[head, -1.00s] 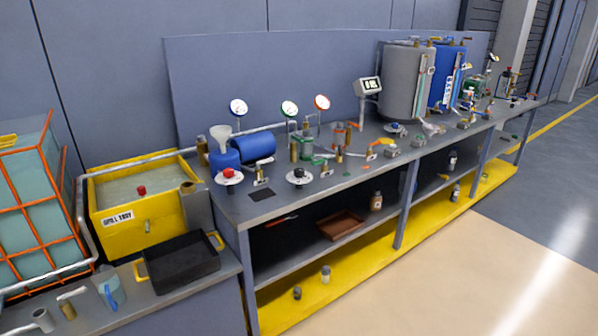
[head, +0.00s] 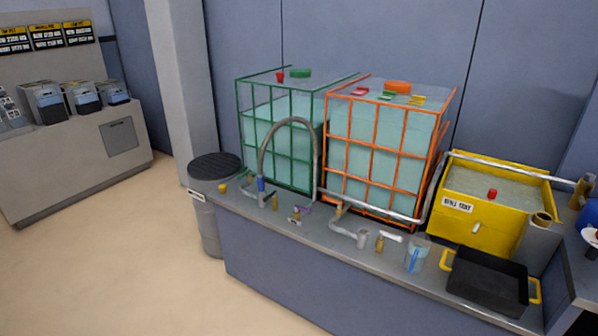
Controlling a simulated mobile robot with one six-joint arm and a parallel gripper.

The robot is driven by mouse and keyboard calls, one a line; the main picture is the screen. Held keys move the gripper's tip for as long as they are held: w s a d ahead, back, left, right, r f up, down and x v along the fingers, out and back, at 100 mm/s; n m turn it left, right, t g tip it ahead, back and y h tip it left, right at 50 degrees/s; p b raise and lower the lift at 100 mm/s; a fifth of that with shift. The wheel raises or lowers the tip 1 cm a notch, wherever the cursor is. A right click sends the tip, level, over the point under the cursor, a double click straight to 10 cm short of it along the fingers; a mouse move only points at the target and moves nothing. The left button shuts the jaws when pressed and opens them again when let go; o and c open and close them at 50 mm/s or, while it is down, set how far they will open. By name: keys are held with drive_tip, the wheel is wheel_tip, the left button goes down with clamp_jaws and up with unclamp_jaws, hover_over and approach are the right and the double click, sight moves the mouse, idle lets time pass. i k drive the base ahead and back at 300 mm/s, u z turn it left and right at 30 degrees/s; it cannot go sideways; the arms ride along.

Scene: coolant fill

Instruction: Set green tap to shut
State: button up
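No tap with a clearly green handle can be made out in the head view. A green-framed caged tank (head: 283,173) of pale liquid stands at the back of the low bench. Small fittings sit along its front: a pipe piece with a blue part (head: 261,185), a brass fitting (head: 275,202) and a small valve with a purple part (head: 300,212). They are too small to tell whether any is open or shut. A green cap (head: 300,73) and a small red piece (head: 280,76) lie on top of this tank. My gripper is not in view.
An orange-framed tank (head: 392,150) stands right of the green one. A grey hose (head: 317,160) arches in front. A yellow spill tray (head: 487,228), a black tray (head: 487,283) and a clear jug (head: 417,254) are further right. A dark-lidded drum (head: 212,220) stands left. The floor at left is clear.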

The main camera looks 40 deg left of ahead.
sight(249, 173)
drive_tip(key=u, duration=4.8)
drive_tip(key=i, duration=0.1)
drive_tip(key=z, duration=3.05)
drive_tip(key=k, duration=0.95)
drive_tip(key=z, duration=0.15)
drive_tip(key=i, duration=0.75)
drive_tip(key=u, duration=0.05)
